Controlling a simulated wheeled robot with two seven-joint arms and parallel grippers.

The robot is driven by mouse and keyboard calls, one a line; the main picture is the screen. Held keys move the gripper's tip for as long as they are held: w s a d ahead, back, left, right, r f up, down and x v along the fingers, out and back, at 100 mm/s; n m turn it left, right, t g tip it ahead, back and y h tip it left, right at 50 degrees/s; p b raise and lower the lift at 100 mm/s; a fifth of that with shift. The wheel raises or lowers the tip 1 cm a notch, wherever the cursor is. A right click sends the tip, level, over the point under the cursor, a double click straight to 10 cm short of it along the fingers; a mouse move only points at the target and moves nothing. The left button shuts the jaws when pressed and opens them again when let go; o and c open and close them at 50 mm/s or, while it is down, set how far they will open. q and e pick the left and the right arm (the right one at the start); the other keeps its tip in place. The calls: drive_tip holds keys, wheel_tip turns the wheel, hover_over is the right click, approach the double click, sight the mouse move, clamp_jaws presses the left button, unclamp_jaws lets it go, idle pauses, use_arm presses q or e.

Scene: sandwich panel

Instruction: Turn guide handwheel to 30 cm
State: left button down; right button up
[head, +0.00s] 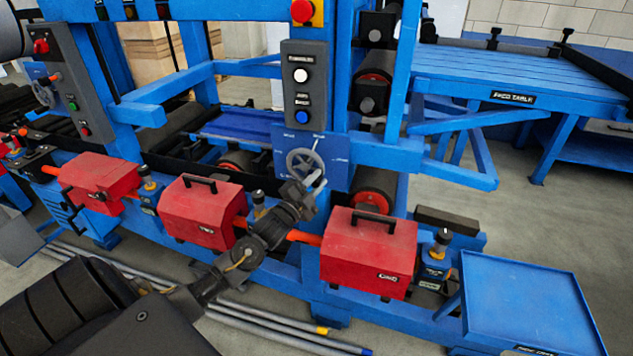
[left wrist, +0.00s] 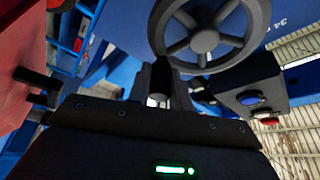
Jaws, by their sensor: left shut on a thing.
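The grey spoked guide handwheel (head: 303,160) is on a blue plate (head: 336,146) on the machine's front, below the button box. In the left wrist view the handwheel (left wrist: 204,41) fills the top middle, with its rim close above the fingers. My left gripper (head: 314,184) reaches up to the wheel's lower right edge. In the left wrist view the gripper (left wrist: 160,88) has its fingers close together at the lower left rim. It is shut on the handwheel, but the fingers hide the exact grip. A partly cut-off marking reading "34 c" shows at the wrist view's upper right. My right gripper is not in view.
A grey button box (head: 302,90) with white, black and blue buttons hangs above the wheel. Red boxes (head: 368,250) with handles line the front below. A blue tray (head: 525,300) stands at lower right. Loose pipes (head: 262,318) lie on the floor.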

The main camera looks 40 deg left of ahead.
use_arm(q)
drive_tip(key=shift+f, duration=0.15)
drive_tip(key=c, duration=1.3)
unclamp_jaws()
drive_tip(key=shift+s, duration=0.1)
drive_tip(key=shift+s+f, duration=0.1)
drive_tip(key=shift+s, duration=0.2)
drive_tip(key=shift+s+f+b, duration=0.3)
drive_tip(key=shift+s+b, duration=0.25)
drive_tip(key=shift+s, duration=1.1)
drive_tip(key=shift+s+f+b, duration=0.25)
drive_tip(key=shift+s+b, duration=0.25)
drive_tip(key=shift+s, duration=1.1)
drive_tip(key=shift+s+f+b, duration=0.3)
drive_tip(key=shift+s+b, duration=0.25)
drive_tip(key=shift+s, duration=1.1)
